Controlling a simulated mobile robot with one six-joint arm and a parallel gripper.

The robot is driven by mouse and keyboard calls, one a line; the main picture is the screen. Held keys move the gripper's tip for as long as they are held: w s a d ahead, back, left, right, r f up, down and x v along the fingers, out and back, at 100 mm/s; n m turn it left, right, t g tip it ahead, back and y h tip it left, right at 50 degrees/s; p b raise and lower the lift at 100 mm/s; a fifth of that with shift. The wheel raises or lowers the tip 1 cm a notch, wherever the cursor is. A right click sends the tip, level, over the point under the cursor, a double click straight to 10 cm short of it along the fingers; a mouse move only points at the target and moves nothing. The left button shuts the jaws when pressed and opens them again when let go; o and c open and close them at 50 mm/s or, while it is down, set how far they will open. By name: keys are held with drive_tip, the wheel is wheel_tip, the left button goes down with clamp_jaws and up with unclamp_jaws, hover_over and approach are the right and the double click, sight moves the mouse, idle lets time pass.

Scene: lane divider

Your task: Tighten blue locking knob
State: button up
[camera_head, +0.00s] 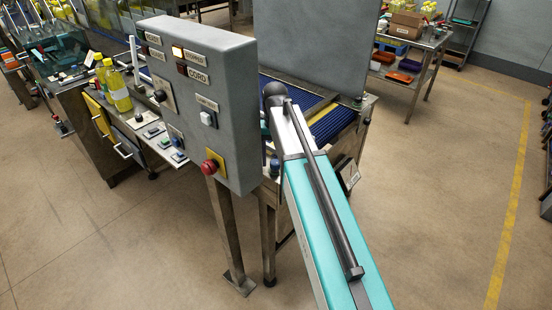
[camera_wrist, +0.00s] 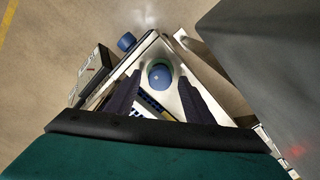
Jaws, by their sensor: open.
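A round blue knob (camera_wrist: 159,77) with a green ring around its base sits on a bright metal plate in the wrist view. My gripper (camera_wrist: 158,84) is open, with one dark finger on each side of this knob. I cannot tell how close the fingers are to it or whether they touch. A second blue knob (camera_wrist: 127,42) stands out from the outer edge of the metal frame, up and left of the fingers. In the head view my arm reaches to the conveyor beside the control panel, and my gripper is hidden there.
A grey control panel (camera_head: 190,85) with a red stop button (camera_head: 210,166) stands close left of my arm. The blue conveyor belt (camera_head: 325,122) and a tall grey panel (camera_head: 310,45) lie behind it. The floor on the right is open.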

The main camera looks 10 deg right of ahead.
sight(275, 161)
drive_tip(key=shift+r, duration=0.1)
wheel_tip(275, 161, up, 14)
drive_tip(key=p, duration=0.6)
drive_tip(key=shift+f, duration=0.2)
drive_tip(key=shift+f, duration=0.1)
idle(0.7)
